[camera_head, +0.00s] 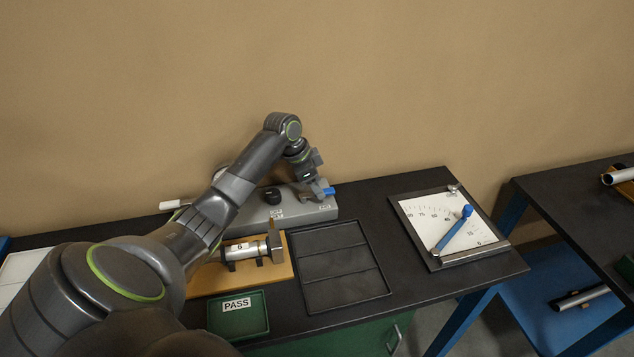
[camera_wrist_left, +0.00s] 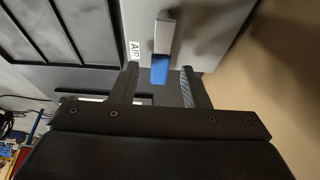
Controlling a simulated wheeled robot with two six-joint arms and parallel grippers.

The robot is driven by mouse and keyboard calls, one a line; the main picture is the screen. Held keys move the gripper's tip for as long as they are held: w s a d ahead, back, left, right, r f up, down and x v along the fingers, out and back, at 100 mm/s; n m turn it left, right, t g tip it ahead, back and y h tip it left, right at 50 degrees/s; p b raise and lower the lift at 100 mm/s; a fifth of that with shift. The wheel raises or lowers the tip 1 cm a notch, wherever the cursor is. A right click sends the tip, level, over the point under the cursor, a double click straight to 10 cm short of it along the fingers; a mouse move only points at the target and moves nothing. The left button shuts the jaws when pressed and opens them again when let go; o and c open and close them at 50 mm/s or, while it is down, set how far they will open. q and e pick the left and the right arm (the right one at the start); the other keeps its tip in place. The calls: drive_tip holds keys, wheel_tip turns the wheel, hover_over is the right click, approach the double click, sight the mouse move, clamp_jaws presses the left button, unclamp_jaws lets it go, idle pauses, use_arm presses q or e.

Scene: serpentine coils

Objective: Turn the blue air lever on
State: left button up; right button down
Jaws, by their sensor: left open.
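The air lever shows in the left wrist view as a grey bar with a blue tip (camera_wrist_left: 160,70), beside a white AIR label (camera_wrist_left: 134,50). In the head view its blue end (camera_head: 329,191) shows at the right end of the grey control box (camera_head: 290,216). My left gripper (camera_head: 319,189) is at that end of the box. In the wrist view its two fingers are apart, one on each side of the blue tip, with gaps visible. Whether either finger touches the lever, I cannot tell. My right gripper is not in view.
A black knob (camera_head: 272,195) sits on the box. In front are a wooden fixture (camera_head: 208,281) holding a metal cylinder, a green PASS tray (camera_head: 256,323) and an empty black sectioned tray (camera_head: 342,297). A dial board with a blue pointer (camera_head: 456,229) lies to the right.

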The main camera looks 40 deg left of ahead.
use_arm(q)
drive_tip(key=shift+w+d+f, duration=0.1)
drive_tip(key=shift+w+f, duration=0.1)
drive_tip(key=shift+f, duration=0.35)
clamp_jaws()
